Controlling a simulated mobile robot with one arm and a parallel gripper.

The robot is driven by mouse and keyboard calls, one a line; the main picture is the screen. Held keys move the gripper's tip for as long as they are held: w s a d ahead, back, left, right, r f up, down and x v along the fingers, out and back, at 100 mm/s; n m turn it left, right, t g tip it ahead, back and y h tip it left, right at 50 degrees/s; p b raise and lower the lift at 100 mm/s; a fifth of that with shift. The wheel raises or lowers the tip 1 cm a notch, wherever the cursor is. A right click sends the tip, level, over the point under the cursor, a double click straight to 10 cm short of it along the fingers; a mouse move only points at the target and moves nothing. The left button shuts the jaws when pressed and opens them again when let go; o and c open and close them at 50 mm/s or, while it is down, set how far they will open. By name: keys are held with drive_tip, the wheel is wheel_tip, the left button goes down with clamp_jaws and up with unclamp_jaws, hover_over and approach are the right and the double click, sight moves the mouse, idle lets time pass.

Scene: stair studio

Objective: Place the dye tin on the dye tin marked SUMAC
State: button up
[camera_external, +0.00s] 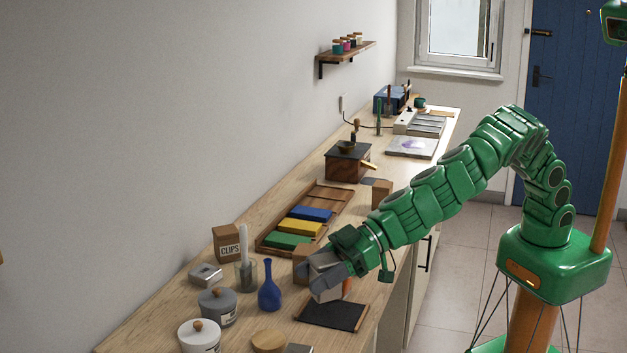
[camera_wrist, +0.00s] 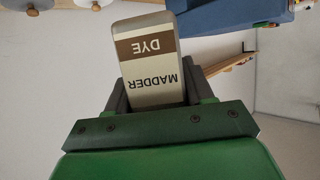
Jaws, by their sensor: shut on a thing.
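My gripper (camera_external: 328,277) is shut on a dye tin (camera_wrist: 150,65) in the wrist view. The tin is cream with a brown band and reads MADDER DYE, upside down in that view. It sits between the two dark fingers of my gripper (camera_wrist: 160,92). In the external view the gripper is above the counter, over the back of a dark mat (camera_external: 333,314), and mostly hides the tin. I cannot make out a tin marked SUMAC in either view.
A brown box (camera_external: 303,262) stands close behind the gripper. A blue vase (camera_external: 269,287), a glass beaker (camera_external: 246,274) and lidded jars (camera_external: 217,307) stand to the left. A wooden tray (camera_external: 335,203) with coloured blocks lies farther back. The mat's front is bare.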

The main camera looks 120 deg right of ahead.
drive_tip(key=shift+w+a+f, duration=0.2)
drive_tip(key=shift+w+f, duration=0.1)
drive_tip(key=shift+w, duration=0.4)
drive_tip(key=w+f, duration=0.2)
drive_tip(key=w+a+f, duration=0.1)
drive_tip(key=w+f, duration=0.1)
drive_tip(key=f, duration=0.1)
drive_tip(key=shift+w+a+f, duration=0.1)
drive_tip(key=shift+w+f, duration=0.35)
drive_tip(key=shift+f, duration=1.55)
drive_tip(key=shift+f, duration=0.1)
drive_tip(key=o, duration=1.1)
drive_tip(key=shift+o, duration=0.2)
